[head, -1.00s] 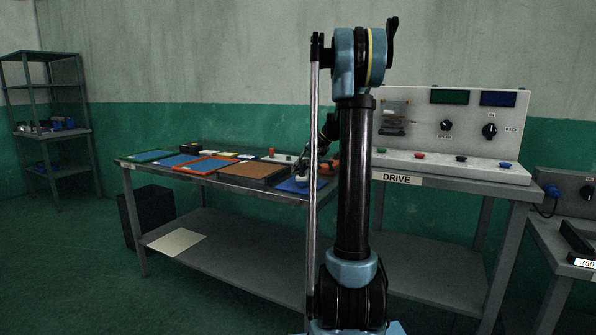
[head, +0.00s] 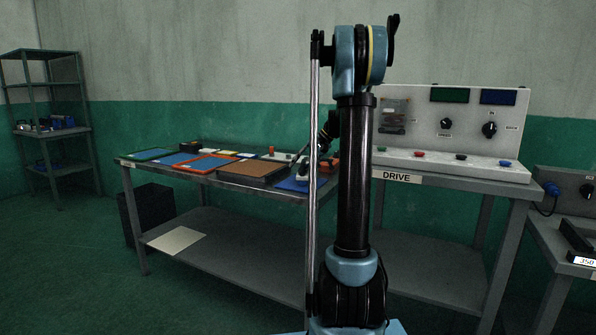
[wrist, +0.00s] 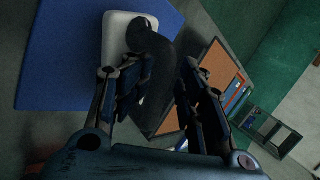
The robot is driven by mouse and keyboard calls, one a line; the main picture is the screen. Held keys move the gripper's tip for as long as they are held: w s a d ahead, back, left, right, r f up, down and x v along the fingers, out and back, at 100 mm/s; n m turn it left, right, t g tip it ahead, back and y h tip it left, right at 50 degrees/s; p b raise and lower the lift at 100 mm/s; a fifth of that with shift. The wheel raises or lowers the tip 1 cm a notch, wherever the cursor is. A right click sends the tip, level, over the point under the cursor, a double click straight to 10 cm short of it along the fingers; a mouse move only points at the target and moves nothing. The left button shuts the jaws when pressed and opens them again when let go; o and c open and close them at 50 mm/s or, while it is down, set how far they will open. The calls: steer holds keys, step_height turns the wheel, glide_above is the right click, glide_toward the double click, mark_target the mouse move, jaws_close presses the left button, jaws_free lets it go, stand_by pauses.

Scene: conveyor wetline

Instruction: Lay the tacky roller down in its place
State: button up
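The tacky roller (wrist: 116,38) has a white head and a thick dark grey handle (wrist: 160,75). In the wrist view its white head is over the blue mat (wrist: 55,75); I cannot tell whether it touches the mat. My gripper (wrist: 165,90) has one finger on each side of the handle, and the handle fills the space between them. In the head view the blue mat (head: 289,186) lies at the right end of the tray table, and my arm hides most of the roller and gripper there.
The table (head: 210,180) also holds a brown-topped tray (head: 250,169), an orange-framed blue panel (head: 208,162) and a green-framed panel (head: 150,155). The DRIVE control bench (head: 450,178) stands to the right. A shelf rack (head: 45,131) is far left. Floor at front left is clear.

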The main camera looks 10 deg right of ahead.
steer(key=v, duration=1)
steer(key=shift+d+r, duration=0.25)
steer(key=shift+r, duration=0.1)
steer(key=s+a+f+n+h, duration=0.15)
steer(key=s+a+f, duration=0.25)
steer(key=s, duration=0.8)
steer(key=s+a+f+h, duration=0.3)
steer(key=s+f, duration=0.1)
steer(key=s, duration=0.8)
steer(key=s+d+f+n+h, duration=0.1)
steer(key=s+d+f+h, duration=0.1)
steer(key=s+f, duration=1.5)
steer(key=shift+s+f+h, duration=0.15)
steer(key=shift+s+h, duration=0.5)
steer(key=shift+s, duration=0.15)
steer(key=shift+n, duration=0.25)
